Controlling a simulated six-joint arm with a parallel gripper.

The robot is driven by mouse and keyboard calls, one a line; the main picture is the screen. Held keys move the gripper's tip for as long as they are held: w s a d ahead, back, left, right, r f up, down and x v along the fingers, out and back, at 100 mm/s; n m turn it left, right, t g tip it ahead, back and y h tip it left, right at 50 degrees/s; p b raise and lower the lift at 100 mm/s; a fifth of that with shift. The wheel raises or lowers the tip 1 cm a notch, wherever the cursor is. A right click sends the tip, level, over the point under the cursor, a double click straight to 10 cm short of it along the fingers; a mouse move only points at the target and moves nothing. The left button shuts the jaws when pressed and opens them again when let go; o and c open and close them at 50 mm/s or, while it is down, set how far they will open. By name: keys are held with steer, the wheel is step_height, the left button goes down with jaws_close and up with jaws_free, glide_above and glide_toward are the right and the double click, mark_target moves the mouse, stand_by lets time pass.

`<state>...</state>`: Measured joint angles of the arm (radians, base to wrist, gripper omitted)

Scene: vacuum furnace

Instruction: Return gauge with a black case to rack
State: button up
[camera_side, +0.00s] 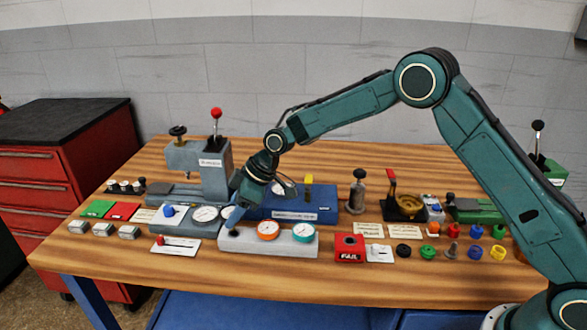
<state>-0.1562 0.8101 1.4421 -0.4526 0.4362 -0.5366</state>
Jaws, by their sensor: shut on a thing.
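My gripper (236,205) points down and to the left over the left end of a light grey rack (285,249). A white-faced gauge (227,212) shows at its fingertips, partly hidden by them; I take it as the gauge with a black case, though its case is hard to make out. The gripper is shut on it. The rack also holds an orange gauge (267,230) in the middle and a teal gauge (303,232) at the right. A dark spot shows at the rack's left end, below the gripper. I cannot tell whether the held gauge touches the rack.
A grey block with a white dial (205,214) and blue knob stands close to the left. A blue box (305,205) stands behind the rack, a grey press (205,165) behind left. A red box (350,248) sits right of the rack. Several small coloured caps lie farther right.

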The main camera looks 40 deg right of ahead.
steer(key=shift+f, duration=1.9)
stand_by(2.0)
steer(key=o, duration=1.5)
steer(key=shift+r, duration=0.1)
steer(key=shift+r, duration=2.9)
